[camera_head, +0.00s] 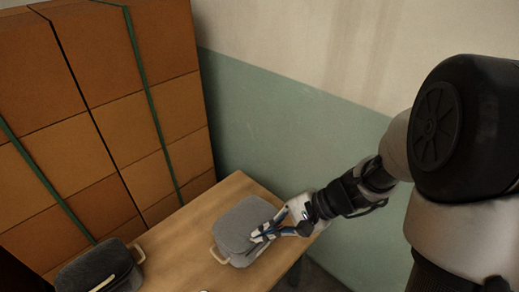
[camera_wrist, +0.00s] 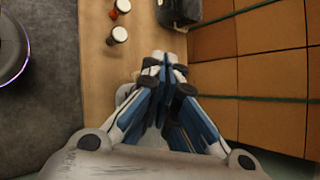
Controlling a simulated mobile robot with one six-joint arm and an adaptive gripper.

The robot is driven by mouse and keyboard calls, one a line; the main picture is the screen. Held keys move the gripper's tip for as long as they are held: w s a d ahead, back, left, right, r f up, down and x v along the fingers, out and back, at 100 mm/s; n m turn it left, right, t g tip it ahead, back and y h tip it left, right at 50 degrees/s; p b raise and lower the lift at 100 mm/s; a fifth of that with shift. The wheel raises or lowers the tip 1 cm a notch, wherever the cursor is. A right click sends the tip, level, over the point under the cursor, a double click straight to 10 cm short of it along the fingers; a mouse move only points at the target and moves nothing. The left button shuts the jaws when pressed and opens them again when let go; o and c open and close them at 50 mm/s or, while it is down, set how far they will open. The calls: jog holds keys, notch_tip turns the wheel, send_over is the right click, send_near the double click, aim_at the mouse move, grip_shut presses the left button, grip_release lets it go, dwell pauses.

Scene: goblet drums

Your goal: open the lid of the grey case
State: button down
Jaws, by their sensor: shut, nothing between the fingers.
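The grey case (camera_head: 238,222) sits on the wooden table near its right end in the head view, with a pale handle at its left side. Its lid looks down; I cannot tell whether there is a gap under it. My gripper (camera_head: 256,238) is at the front right part of the case, over or against it; contact is unclear. In the wrist view my gripper (camera_wrist: 165,70) has its blue fingers together, with nothing between them. The case is largely hidden behind my gripper there.
A darker grey case (camera_head: 95,268) stands at the table's front left. Stacked brown boxes (camera_head: 110,110) rise behind the wooden table (camera_head: 178,246), and a green and cream wall is at the right. Two small goblet drums (camera_wrist: 118,35) are on the table in the wrist view.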

jog(key=w+d+f+m+t+y+p, duration=0.1)
jog(key=w+d+f+m+t, duration=0.1)
jog(key=w+f+m, duration=0.3)
jog(key=w+d+f+m+t, duration=0.2)
jog(key=w+f+m, duration=0.15)
jog(key=f, duration=0.35)
jog(key=d+f+m+t+h, duration=0.1)
jog(key=d+f+m, duration=0.15)
jog(key=f, duration=0.25)
jog(key=s+d+f+m+t+h+p, duration=0.1)
jog(key=d+f+m+t, duration=0.15)
jog(key=f, duration=0.25)
jog(key=d+f+m+t+h, duration=0.1)
jog(key=d+f+m, duration=0.15)
jog(key=f, duration=0.25)
jog(key=s+a+b+x, duration=0.1)
jog(key=b+x, duration=0.2)
jog(key=x, duration=0.8)
jog(key=shift+w+a+r+m+g, duration=0.1)
jog(key=shift+r+m+g, duration=0.1)
jog(key=shift+r, duration=0.75)
jog(key=shift+w+r+m+g, duration=0.1)
jog(key=shift+r+m+g, duration=0.1)
jog(key=shift+r, duration=0.8)
